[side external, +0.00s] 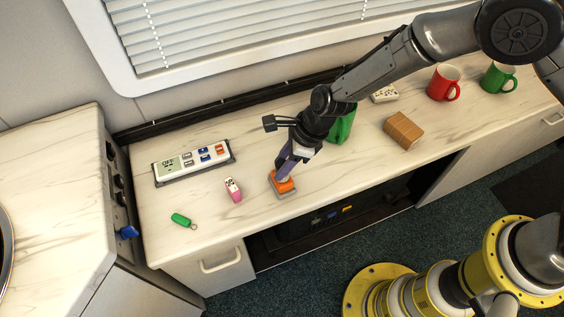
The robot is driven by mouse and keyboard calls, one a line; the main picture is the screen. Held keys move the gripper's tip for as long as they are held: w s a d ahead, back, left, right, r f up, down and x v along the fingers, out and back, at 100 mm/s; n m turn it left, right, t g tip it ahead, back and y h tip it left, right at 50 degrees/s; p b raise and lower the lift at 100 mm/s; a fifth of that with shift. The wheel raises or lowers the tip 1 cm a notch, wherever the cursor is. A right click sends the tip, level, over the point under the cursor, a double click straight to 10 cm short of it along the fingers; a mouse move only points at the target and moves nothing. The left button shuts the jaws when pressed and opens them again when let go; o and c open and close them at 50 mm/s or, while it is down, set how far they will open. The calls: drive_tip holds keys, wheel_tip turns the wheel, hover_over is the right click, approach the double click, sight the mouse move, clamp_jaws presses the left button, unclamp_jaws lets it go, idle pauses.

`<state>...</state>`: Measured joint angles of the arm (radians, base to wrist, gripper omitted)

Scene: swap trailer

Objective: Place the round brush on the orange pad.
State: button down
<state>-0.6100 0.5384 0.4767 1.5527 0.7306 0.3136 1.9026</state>
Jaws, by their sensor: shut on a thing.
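The orange pad (285,187), with a grey edge, lies near the front of the marble-patterned counter. My gripper (289,166) points down and slants over it. It is shut on a slim purple thing (284,160) that appears to be the round brush. The fingers and my wrist cover much of the brush, so its shape is unclear. Its lower end is at or just above the pad's far side. I cannot tell whether it touches the pad.
A pink-and-white object (233,189), a green fob (182,219) and a button panel (194,162) lie to the left. A green object (341,127) stands behind my wrist. A brown box (403,130), white block (385,94), red mug (442,84) and green mug (496,79) are right.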

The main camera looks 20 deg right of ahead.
drive_tip(key=c, duration=0.5)
unclamp_jaws()
drive_tip(key=shift+f, duration=0.1)
drive_tip(key=v, duration=1.2)
drive_tip(key=shift+r, duration=0.2)
